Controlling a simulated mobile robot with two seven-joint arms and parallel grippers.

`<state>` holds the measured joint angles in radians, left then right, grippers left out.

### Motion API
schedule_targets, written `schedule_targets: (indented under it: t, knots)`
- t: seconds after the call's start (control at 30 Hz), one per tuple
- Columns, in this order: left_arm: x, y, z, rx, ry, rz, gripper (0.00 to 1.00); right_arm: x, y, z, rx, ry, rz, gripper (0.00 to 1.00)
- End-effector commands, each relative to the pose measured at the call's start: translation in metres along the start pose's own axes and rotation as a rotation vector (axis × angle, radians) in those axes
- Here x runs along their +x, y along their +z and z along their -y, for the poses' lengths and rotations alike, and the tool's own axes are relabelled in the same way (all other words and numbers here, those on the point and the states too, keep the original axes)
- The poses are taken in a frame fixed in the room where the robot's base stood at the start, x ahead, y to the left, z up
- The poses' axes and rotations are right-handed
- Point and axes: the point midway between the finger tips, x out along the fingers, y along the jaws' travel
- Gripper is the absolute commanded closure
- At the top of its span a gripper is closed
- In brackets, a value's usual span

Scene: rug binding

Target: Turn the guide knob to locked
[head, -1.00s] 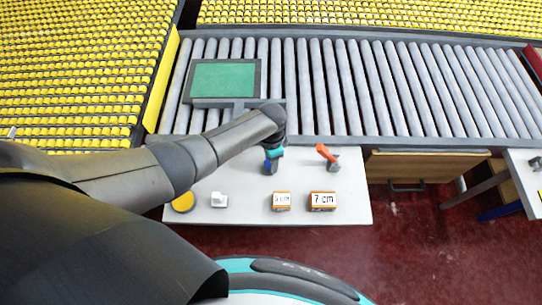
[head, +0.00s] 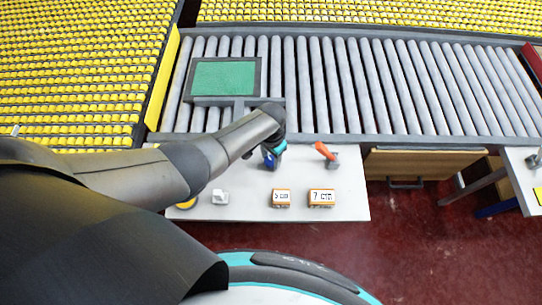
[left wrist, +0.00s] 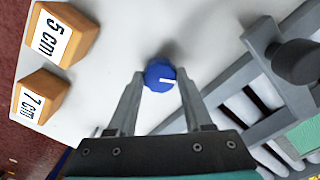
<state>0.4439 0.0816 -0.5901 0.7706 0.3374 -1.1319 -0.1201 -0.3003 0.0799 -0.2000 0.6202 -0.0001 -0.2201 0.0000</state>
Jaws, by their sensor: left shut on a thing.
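The blue guide knob (left wrist: 159,75) stands on the white table and has a white line on its top, which points right in the left wrist view. My left gripper (left wrist: 160,78) is shut on this knob, one finger on each side. In the head view the knob (head: 269,161) is small and partly hidden under the left gripper (head: 272,155). I cannot make out any lock marking beside the knob. My right gripper is in neither view.
On the white table (head: 240,209) are an orange-red lever (head: 325,151), a 5 cm block (head: 281,198), a 7 cm block (head: 321,198), a small white piece (head: 220,197) and a yellow disc (head: 187,203). A roller conveyor (head: 400,90) with a green panel (head: 225,78) lies behind.

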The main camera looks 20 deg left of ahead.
Motion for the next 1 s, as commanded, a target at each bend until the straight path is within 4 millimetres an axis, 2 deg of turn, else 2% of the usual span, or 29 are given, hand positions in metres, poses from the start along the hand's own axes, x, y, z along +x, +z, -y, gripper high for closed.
schedule_targets:
  t: [0.2,0.23,0.47,0.77,0.87,1.0]
  knots:
    - [0.0,0.0,0.001,-0.005,0.0,0.0,1.0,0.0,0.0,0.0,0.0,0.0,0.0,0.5]
    - [0.0,0.0,0.001,-0.005,0.0,0.0,0.47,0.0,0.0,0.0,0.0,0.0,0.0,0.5]
    - [0.0,0.0,0.001,-0.003,0.0,0.0,0.21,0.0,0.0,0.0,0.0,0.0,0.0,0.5]
    - [-0.002,0.0,0.0,-0.001,0.001,-0.001,0.19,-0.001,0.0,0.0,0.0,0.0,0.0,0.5]
    - [-0.008,0.0,0.0,-0.001,0.001,-0.002,0.19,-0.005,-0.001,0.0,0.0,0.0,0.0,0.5]
    - [-0.029,0.0,0.001,0.0,0.0,-0.003,0.19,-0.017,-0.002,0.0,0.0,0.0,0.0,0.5]
